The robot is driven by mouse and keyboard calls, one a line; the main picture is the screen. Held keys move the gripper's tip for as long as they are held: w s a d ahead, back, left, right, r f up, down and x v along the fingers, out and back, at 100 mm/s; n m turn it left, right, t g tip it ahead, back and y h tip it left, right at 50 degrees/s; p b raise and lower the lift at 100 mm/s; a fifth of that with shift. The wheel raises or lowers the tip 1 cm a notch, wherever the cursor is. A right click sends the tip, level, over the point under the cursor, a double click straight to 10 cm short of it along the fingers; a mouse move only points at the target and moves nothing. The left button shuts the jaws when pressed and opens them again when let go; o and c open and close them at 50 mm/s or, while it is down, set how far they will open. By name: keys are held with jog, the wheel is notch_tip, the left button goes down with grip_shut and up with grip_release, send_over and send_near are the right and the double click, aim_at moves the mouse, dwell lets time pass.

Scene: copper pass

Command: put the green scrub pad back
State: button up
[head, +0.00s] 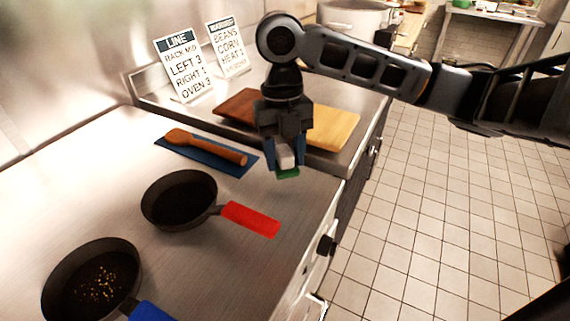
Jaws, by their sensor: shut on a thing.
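My gripper (286,165) points down over the right part of the steel counter (230,265). It is shut on the green scrub pad (288,174), whose green underside shows below the fingertips with a pale upper part between them. The pad appears to be held above the counter, but the exact gap is hard to tell. A brown wooden spoon (205,146) lies on a blue mat (188,150) to the left of my gripper.
A pan with a red handle (250,219) and one with a blue handle (152,312) stand in front. Brown (238,104) and yellow (333,127) boards lie behind my gripper. Two sign cards (183,65) (226,46) stand at the back. The counter's edge drops to tiled floor (425,225) at right.

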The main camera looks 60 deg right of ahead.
aim_at(285, 167)
jog(key=shift+f, duration=1.6)
jog(key=shift+f, duration=0.2)
jog(key=o, duration=0.9)
jog(key=shift+o, duration=0.2)
jog(key=shift+r, duration=0.15)
jog(key=r, duration=0.8)
jog(key=w+d+r, duration=0.1)
jog(key=r, duration=0.3)
